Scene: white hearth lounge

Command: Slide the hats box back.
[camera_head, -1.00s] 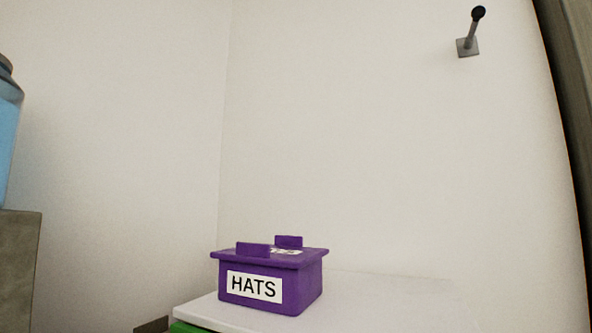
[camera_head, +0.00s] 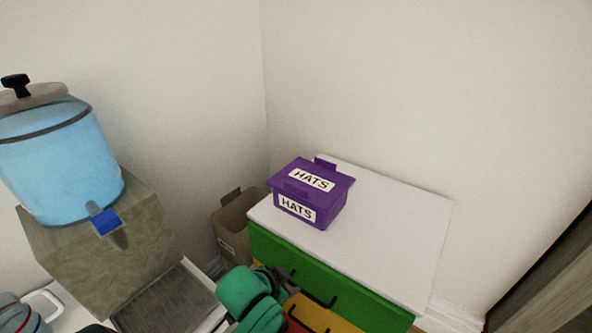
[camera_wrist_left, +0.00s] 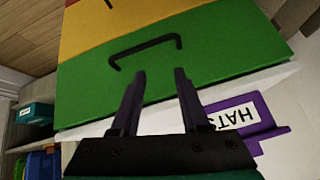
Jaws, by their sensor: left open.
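The purple hats box (camera_head: 337,205), with a lid and white HATS labels on its top and front, stands upright on the white top (camera_head: 395,230) of a drawer cabinet, at its left end near the front edge. My left gripper (camera_head: 289,283) is open and empty, in front of the cabinet's green drawer and lower than the box. In the left wrist view, its two dark fingers (camera_wrist_left: 160,76) are apart. The box (camera_wrist_left: 268,133) shows upside down beyond the right finger, partly hidden by the gripper. I cannot see contact. My right gripper is not in view.
The green drawer (camera_head: 335,283) has a dark handle, with a yellow drawer below. A blue drink dispenser (camera_head: 60,165) stands on a stone-like block at left. A brown bin (camera_head: 235,220) sits left of the cabinet. The white top is clear behind and right of the box.

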